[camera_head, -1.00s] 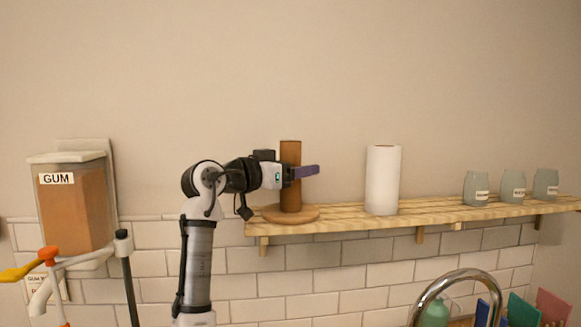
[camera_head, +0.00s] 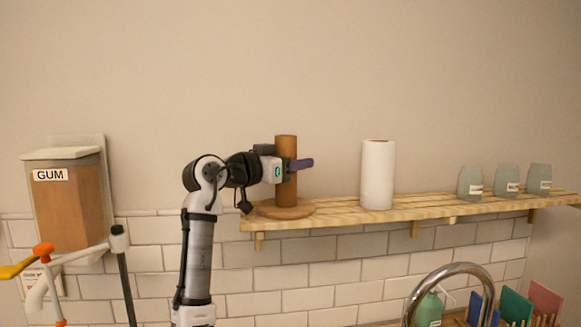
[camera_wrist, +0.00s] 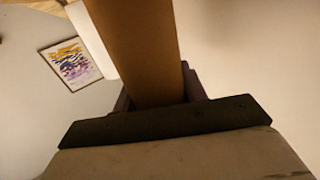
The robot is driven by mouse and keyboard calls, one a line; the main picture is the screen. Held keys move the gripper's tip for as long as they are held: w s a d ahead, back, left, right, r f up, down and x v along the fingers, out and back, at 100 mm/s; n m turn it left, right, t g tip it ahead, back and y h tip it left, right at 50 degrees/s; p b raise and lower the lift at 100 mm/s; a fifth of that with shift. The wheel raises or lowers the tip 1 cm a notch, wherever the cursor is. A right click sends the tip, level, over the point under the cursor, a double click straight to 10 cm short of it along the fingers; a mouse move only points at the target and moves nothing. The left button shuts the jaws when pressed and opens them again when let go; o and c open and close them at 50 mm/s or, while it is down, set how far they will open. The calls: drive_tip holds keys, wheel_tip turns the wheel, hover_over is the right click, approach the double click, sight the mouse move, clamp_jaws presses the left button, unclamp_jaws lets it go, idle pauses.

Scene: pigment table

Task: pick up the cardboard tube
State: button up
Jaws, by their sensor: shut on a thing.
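The brown cardboard tube (camera_head: 286,150) stands upright on a round wooden base (camera_head: 285,212) at the left end of the wall shelf. My gripper (camera_head: 292,166) reaches it from the left and is shut around its middle. One purple finger shows to the right of the tube. In the wrist view the tube (camera_wrist: 140,45) runs between the dark fingers, close against the gripper. I cannot tell whether a gap lies between the tube's lower end and the base.
A white paper roll (camera_head: 378,175) stands right of the tube on the slatted shelf (camera_head: 430,206). Several glass jars (camera_head: 506,182) stand farther right. A gum dispenser (camera_head: 68,195) hangs at the left. A curved tap (camera_head: 450,272) is below the shelf.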

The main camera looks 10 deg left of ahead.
wheel_tip(320, 180, up, 20)
idle(0.7)
